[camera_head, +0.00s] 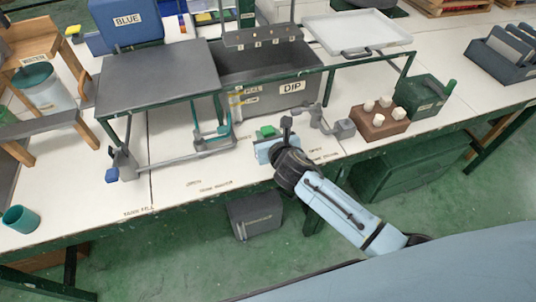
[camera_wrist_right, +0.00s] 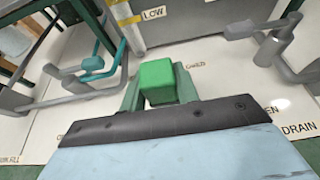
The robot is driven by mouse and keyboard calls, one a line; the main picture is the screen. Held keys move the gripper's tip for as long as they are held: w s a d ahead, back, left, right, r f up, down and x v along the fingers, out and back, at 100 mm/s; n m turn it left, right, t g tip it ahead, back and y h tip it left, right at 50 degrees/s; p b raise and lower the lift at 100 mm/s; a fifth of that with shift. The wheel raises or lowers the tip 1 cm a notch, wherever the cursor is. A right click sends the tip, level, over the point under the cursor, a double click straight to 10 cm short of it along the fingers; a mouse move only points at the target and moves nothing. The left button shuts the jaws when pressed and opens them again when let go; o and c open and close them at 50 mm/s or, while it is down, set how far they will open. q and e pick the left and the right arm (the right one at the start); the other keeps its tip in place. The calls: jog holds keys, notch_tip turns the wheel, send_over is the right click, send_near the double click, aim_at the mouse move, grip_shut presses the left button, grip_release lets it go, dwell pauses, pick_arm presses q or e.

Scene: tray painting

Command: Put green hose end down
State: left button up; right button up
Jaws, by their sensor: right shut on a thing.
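My right gripper (camera_head: 272,145) is low over the front part of the white table, in front of the DIP tank. In the right wrist view its fingers (camera_wrist_right: 160,92) are shut on a bright green block, which I take as the green hose end (camera_wrist_right: 157,82). The green block also shows just beyond the gripper in the head view (camera_head: 266,131). I see no hose running from it. Whether its underside touches the table is hidden. My left gripper is not in view.
The grey DIP tank (camera_head: 300,101) stands behind. A teal pipe (camera_head: 212,134) on a grey fitting is to the left. A grey valve pipe (camera_head: 318,122) and a brown block with white pegs (camera_head: 372,124) are to the right. The table front at left is mostly clear.

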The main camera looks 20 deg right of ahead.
notch_tip(320, 180, down, 7)
jog(key=b, duration=0.3)
jog(key=shift+f, duration=0.2)
jog(key=shift+r, duration=0.15)
jog(key=o, duration=1)
